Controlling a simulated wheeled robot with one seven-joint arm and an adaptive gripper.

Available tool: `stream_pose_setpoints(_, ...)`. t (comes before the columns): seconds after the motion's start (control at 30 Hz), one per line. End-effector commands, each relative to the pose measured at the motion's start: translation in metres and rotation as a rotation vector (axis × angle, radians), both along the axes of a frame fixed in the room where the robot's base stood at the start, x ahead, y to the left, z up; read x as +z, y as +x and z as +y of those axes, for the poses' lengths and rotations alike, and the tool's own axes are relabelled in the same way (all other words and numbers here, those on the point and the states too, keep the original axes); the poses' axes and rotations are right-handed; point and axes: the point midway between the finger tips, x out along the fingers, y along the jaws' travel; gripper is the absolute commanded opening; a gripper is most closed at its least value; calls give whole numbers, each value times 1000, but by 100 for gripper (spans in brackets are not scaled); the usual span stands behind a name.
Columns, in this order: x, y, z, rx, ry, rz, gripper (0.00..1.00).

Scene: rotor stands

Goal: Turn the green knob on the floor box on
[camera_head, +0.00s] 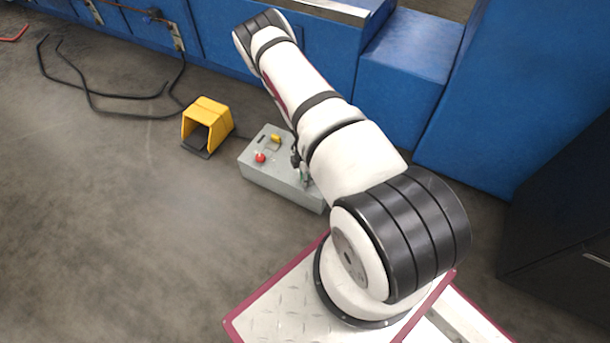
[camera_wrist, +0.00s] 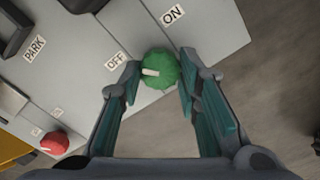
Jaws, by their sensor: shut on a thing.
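The grey floor box (camera_head: 262,172) stands on the floor, partly hidden behind my arm in the head view. The green knob (camera_wrist: 159,69) shows in the wrist view on the box's top. Its white pointer mark points left, toward the OFF label (camera_wrist: 116,60). The ON label (camera_wrist: 173,14) is on the other side of the knob. My gripper (camera_wrist: 158,78) has its two fingers on either side of the knob and is shut on it. In the head view my gripper (camera_head: 303,178) is small and mostly hidden by my arm.
A red button (camera_head: 260,157) and a yellow part (camera_head: 276,139) sit on the box. A yellow foot pedal housing (camera_head: 207,120) stands to its left. Blue machine cabinets (camera_head: 400,80) rise behind. Black cables (camera_head: 100,95) lie on the floor at upper left.

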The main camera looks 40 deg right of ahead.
Motion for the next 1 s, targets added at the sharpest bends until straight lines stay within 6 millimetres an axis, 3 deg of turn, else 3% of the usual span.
stream_pose_setpoints(1.0, 0, 2, -1, -923, 0, -1, 3)
